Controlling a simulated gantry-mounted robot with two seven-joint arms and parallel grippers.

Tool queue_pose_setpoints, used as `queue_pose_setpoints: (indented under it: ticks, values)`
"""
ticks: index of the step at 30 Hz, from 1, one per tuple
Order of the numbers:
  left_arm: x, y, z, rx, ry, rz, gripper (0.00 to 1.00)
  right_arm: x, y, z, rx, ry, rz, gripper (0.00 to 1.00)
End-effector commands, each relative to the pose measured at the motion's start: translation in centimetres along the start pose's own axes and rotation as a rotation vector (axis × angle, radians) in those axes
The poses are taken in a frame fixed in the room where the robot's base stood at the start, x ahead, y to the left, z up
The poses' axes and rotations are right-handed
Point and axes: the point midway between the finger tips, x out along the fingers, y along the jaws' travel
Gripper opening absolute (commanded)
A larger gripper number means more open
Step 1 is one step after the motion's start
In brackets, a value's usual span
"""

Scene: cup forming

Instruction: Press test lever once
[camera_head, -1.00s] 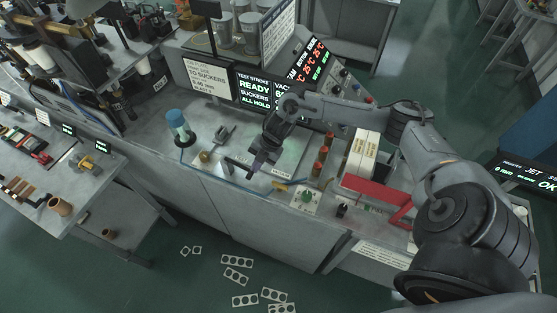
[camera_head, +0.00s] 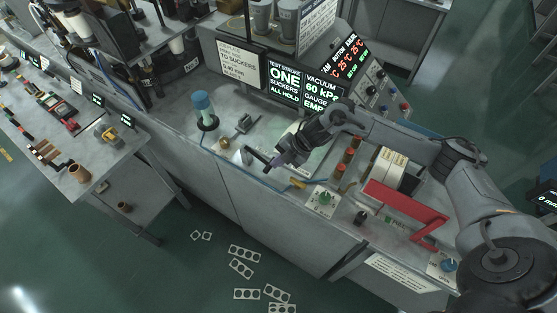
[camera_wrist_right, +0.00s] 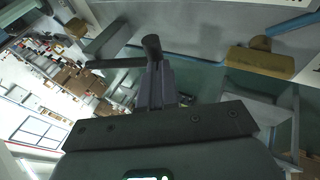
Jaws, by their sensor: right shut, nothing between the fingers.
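The test lever (camera_head: 255,156) is a dark bar standing out from a small mount on the grey bench top, left of my right gripper. My right gripper (camera_head: 275,165) is shut and empty, fingers pointing down and left close to the lever's end. In the right wrist view the closed fingers (camera_wrist_right: 156,85) reach a black rounded knob (camera_wrist_right: 152,45); whether they touch it I cannot tell. The test stroke screen (camera_head: 286,85) reads "ONE", with "SUCKERS ALL HOLD" below. My left gripper is not in view.
A blue-topped cylinder (camera_head: 204,108) stands left of the lever. Punched plates (camera_head: 243,254) lie on the floor in front.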

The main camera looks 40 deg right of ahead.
Motion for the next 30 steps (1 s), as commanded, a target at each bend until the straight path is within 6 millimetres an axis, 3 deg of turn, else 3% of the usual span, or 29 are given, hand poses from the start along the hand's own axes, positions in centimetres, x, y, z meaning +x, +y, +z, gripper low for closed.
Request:
queue_pose_setpoints:
  ticks: [7,21,30]
  values:
    - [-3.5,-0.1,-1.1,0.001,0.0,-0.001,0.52,-3.1,0.9,-1.4,-0.01,0.005,-0.007,0.0]
    - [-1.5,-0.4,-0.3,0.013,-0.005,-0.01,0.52,-10.8,0.9,-1.0,-0.01,0.002,-0.007,0.0]
    - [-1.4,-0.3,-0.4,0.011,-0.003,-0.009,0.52,-12.4,1.1,-1.1,-0.009,0.004,-0.006,0.0]
